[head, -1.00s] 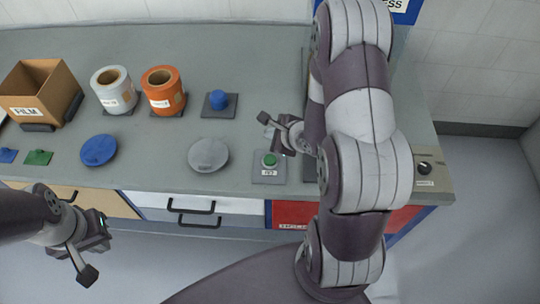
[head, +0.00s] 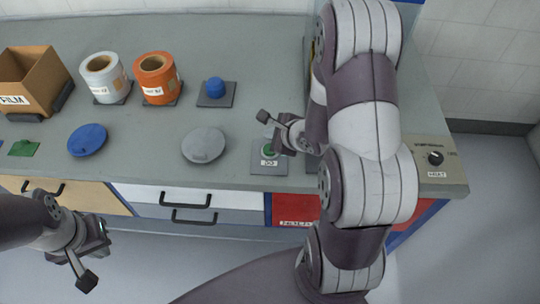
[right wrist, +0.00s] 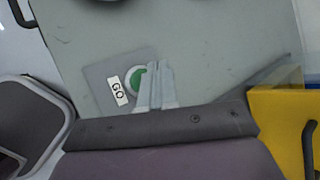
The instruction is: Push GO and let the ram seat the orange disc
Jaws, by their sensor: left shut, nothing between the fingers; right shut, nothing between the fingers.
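The green GO button (head: 268,150) sits on a grey plate near the front edge of the counter. My right gripper (head: 274,143) is shut and empty, with its fingertips at the button. In the right wrist view its closed fingertips (right wrist: 156,68) overlap the right part of the green button (right wrist: 138,80); I cannot tell whether they touch or press it. My left gripper (head: 92,258) is shut and empty, in front of the counter at lower left. No orange disc shows, and my right arm hides the area where a ram could be.
An orange film roll (head: 157,78), a white roll (head: 105,78) and a cardboard FILM box (head: 32,85) stand at the back left. A blue knob (head: 215,87), a grey disc (head: 204,145) and a blue disc (head: 88,140) are on the counter. A heat dial (head: 435,158) is at right.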

